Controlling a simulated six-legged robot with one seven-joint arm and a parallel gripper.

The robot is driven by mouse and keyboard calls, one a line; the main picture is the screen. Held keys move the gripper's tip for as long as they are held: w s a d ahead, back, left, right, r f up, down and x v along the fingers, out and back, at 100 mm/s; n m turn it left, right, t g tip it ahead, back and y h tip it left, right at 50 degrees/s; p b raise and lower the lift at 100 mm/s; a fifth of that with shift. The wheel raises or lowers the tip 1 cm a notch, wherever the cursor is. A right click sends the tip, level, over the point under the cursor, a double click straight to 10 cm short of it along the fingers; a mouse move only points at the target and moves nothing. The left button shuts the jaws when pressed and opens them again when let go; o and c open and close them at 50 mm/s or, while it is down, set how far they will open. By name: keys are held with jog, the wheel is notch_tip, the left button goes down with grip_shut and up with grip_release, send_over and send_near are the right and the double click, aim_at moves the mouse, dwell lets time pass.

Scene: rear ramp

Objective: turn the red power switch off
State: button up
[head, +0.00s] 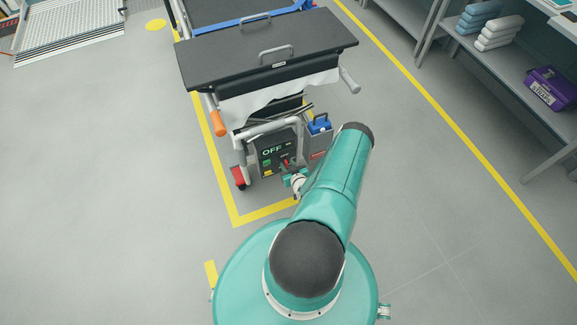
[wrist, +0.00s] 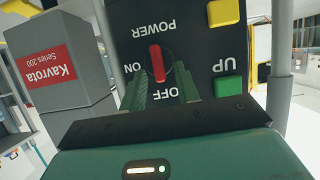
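The red power switch (wrist: 156,62) is on a black control panel (wrist: 198,52), between upside-down ON and OFF labels in the wrist view. Its bar stands nearly upright in that view, its lower end leaning slightly toward OFF. My gripper (wrist: 161,78) is open, with one green finger on each side of the switch's lower part; I cannot tell if either touches it.
Yellow (wrist: 224,12) and green (wrist: 228,88) buttons sit right of the switch. A grey Kavrota box (wrist: 75,80) stands close on the left. The panel is below a stretcher (head: 270,60) with metal tubes. Shelves (head: 500,60) stand right; the floor between is clear.

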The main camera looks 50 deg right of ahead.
jog(key=v, duration=1.4)
dwell(0.5)
